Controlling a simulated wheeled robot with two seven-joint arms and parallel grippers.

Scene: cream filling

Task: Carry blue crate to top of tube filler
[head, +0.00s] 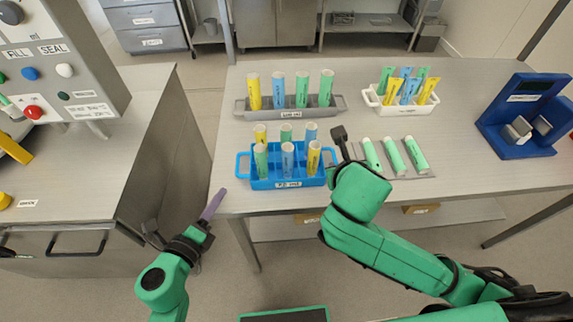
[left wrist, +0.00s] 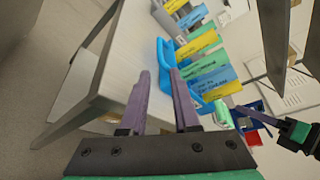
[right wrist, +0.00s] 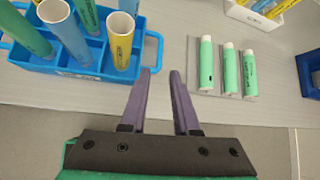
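The blue crate (head: 272,184) stands on the table near its front edge, with several upright yellow, green and blue tubes in it. It has a loop handle at each end. My left gripper (head: 214,204) is open and empty, left of and in front of the crate. In the left wrist view, the crate's left handle (left wrist: 164,55) shows beyond the fingertips. My right gripper (right wrist: 160,72) is open at the crate's right handle (right wrist: 154,38); whether it touches cannot be told. The grey machine with FILL and SEAL buttons, apparently the tube filler (head: 90,70), stands at left, its top cut off.
A grey rack of tubes (head: 240,108) stands behind the crate. A white bin (head: 405,107) and a blue holder (head: 510,130) stand farther right. Green tubes (head: 394,155) lie on a grey tray right of the crate. A floor gap separates the table from the machine's counter (head: 135,120).

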